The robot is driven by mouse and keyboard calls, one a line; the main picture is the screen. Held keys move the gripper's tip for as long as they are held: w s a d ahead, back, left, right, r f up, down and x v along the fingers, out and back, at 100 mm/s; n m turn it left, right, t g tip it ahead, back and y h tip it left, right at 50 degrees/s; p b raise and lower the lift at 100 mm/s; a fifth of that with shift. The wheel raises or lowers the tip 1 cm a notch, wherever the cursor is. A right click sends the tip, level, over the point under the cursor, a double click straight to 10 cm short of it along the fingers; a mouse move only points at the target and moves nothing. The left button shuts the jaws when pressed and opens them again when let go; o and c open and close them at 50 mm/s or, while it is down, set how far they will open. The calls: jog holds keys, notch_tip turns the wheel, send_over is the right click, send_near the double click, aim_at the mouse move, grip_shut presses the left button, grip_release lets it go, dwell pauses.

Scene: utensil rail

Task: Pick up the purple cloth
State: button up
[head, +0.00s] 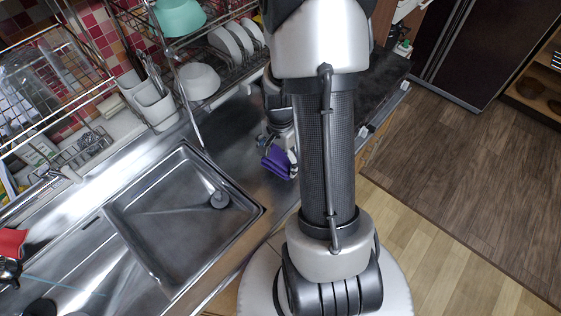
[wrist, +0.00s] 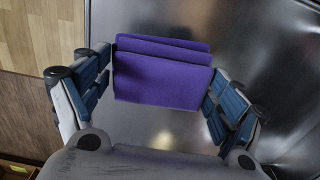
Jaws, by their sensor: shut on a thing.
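The purple cloth (wrist: 160,80) is folded in layers and sits between the two fingers of my gripper (wrist: 160,88) in the wrist view. The fingers touch its left and right edges, so my gripper is shut on it. In the head view the cloth (head: 277,162) shows at the lower end of my gripper (head: 280,148), over the steel counter to the right of the sink. My arm hides part of the gripper there. I cannot tell how far the cloth is above the counter.
A steel sink (head: 180,215) lies left of the cloth. A dish rack with white plates (head: 232,42), a white bowl (head: 199,80) and a teal bowl (head: 180,16) stands behind. A utensil holder (head: 152,100) is at the back left. The wooden floor (head: 470,180) at right is clear.

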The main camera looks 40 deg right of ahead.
aim_at(280, 159)
notch_tip(280, 159, up, 15)
jog(key=p, duration=0.4)
jog(key=shift+r, duration=0.1)
jog(key=o, duration=0.4)
jog(key=c, duration=0.3)
